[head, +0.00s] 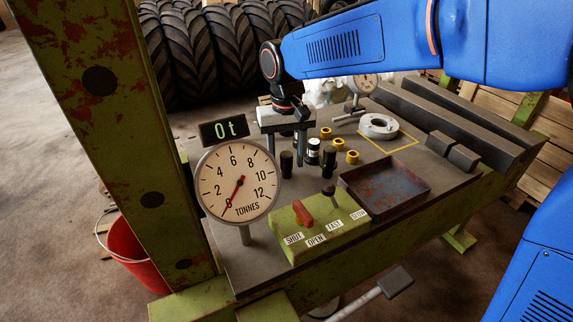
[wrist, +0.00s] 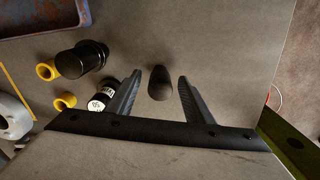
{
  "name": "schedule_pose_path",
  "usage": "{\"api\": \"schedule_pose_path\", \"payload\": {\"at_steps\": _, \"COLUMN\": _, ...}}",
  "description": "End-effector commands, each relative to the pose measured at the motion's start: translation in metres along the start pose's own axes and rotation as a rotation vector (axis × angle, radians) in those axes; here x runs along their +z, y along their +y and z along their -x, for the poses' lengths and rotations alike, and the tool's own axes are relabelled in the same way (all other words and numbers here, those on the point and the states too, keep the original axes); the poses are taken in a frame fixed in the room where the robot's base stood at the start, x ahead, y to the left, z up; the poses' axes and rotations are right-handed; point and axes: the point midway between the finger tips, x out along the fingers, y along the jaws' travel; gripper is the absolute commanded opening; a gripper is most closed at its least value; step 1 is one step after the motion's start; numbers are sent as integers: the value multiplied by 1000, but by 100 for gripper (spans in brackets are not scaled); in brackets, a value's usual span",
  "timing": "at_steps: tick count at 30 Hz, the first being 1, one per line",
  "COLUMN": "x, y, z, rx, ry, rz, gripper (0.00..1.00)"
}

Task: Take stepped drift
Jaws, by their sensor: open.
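Several dark upright pieces stand on the grey bench. A plain dark rounded piece (head: 286,164) stands leftmost; in the wrist view it (wrist: 160,84) lies between my fingers with gaps on both sides. A wider black piece (head: 329,158) stands to its right; in the wrist view it (wrist: 80,61) shows two widths. Between them is a black piece with a white label (head: 313,152), partly behind my finger in the wrist view (wrist: 101,101). I cannot tell surely which is the stepped drift. My gripper (head: 286,152) is open, pointing down, empty.
Yellow rings (head: 352,157) stand close to the right of the dark pieces. A rusty tray (head: 372,205), a green control box (head: 320,228) and a round tonnes gauge (head: 237,184) stand nearer the camera. A metal ring part (head: 378,126) lies in a yellow outline.

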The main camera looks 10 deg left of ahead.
Motion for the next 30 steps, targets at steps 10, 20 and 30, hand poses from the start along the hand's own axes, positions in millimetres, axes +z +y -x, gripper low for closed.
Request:
{"api": "schedule_pose_path", "payload": {"at_steps": 10, "x": 0, "y": 0, "z": -4, "rx": 0, "ry": 0, "rz": 0, "gripper": 38}}
{"api": "schedule_pose_path", "payload": {"at_steps": 20, "x": 0, "y": 0, "z": -4, "rx": 0, "ry": 1, "rz": 0, "gripper": 0}}
{"api": "schedule_pose_path", "payload": {"at_steps": 30, "x": -1, "y": 0, "z": 23, "rx": -1, "ry": 4, "rz": 0, "gripper": 0}}
